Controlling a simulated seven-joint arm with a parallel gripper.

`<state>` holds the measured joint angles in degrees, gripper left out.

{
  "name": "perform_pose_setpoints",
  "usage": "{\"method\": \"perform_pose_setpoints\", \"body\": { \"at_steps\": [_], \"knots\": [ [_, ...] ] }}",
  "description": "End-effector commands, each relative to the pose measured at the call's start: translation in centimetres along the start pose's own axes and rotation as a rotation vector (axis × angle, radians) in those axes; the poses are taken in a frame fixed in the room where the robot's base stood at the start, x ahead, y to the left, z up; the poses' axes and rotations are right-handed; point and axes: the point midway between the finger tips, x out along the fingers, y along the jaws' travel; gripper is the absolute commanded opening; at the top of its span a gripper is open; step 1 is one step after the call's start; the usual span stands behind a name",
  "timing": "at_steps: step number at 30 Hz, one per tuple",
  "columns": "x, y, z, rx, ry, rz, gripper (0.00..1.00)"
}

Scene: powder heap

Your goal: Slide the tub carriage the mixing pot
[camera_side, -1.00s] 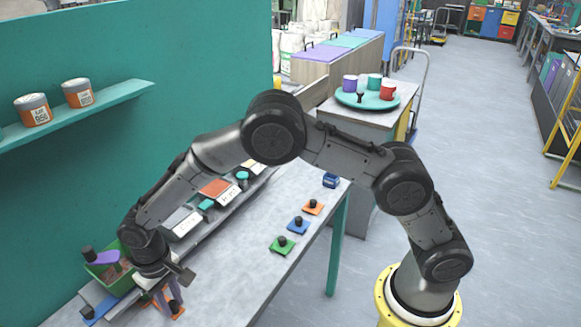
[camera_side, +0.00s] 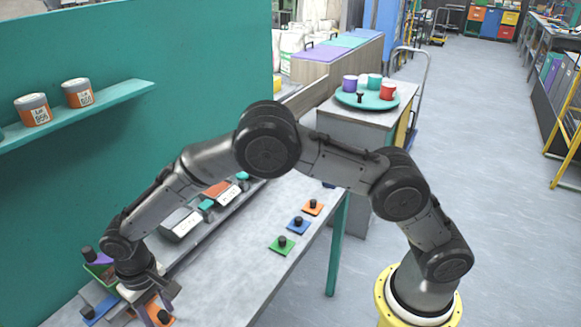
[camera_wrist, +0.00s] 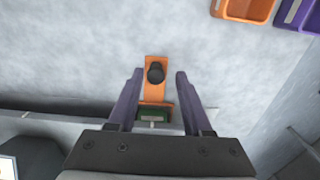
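My gripper (camera_wrist: 157,78) is open, its two purple fingers standing on either side of a black knob (camera_wrist: 156,73) on an orange plate (camera_wrist: 155,96). I cannot tell whether the fingertips are down at the knob's height. The plate's near end meets a green piece with a pale label (camera_wrist: 153,114). In the side view, the orange plate (camera_side: 165,322) shows at the bottom edge below my gripper (camera_side: 158,303). A green tub (camera_side: 101,271) stands behind my wrist, mostly hidden. I cannot make out which thing is the tub carriage or the mixing pot.
Green (camera_side: 283,246), blue (camera_side: 297,226) and orange (camera_side: 313,208) knobbed plates lie along the bench. A blue plate (camera_side: 97,313) lies left of my gripper. A teal wall with a shelf (camera_side: 100,109) stands behind. Orange (camera_wrist: 243,8) and purple (camera_wrist: 297,14) bins show in the wrist view.

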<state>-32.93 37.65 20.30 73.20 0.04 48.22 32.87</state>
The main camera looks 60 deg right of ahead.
Motion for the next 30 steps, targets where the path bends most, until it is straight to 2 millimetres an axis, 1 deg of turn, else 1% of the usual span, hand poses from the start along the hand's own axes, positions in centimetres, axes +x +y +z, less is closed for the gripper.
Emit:
{"method": "perform_pose_setpoints", "body": {
  "at_steps": [4,7,27,30],
  "knots": [
    [0.1,0.1,0.1,0.001,-0.004,0.003,0.5],
    [-0.5,0.1,0.1,0.001,-0.005,0.004,0.5],
    [-6.5,0.2,0.1,0.001,-0.007,0.005,0.5],
    [-7.0,0.2,0.1,0.001,-0.007,0.005,0.5]
  ]
}}
